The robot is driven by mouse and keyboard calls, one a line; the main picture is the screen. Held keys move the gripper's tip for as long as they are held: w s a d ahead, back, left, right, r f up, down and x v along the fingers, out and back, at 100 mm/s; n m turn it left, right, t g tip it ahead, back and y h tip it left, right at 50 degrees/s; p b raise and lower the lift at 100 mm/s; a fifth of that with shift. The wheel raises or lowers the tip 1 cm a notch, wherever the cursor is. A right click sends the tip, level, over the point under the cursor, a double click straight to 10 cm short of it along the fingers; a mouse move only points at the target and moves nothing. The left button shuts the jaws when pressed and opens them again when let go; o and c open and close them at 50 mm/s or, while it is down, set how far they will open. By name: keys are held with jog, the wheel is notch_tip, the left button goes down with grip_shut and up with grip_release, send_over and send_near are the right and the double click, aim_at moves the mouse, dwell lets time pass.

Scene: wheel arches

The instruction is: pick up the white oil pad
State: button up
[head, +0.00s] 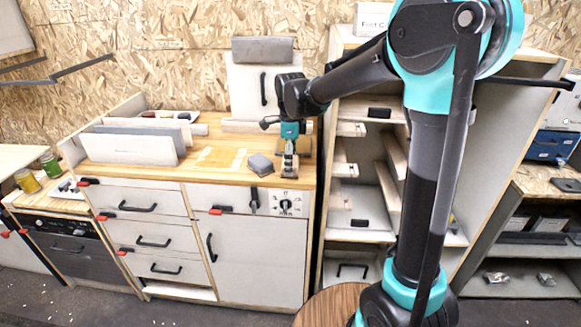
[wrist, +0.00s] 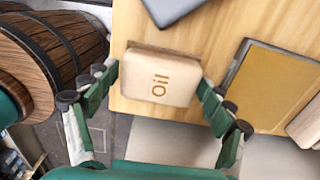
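In the head view my gripper (head: 289,170) points down at the right front of the worktop (head: 222,150); the pad cannot be made out there.
A grey pad (head: 261,164) lies just left of my gripper on the worktop. White upright boards (head: 130,148) stand farther left. A tall open shelf unit (head: 362,170) is to the right. A wooden barrel-like stool (wrist: 70,45) shows at the left in the wrist view.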

jog(key=c, duration=0.8)
jog(key=shift+c, duration=0.2)
jog(key=shift+r, duration=0.15)
notch_tip(320, 180, up, 20)
jog(key=o, duration=0.7)
jog(key=c, duration=0.4)
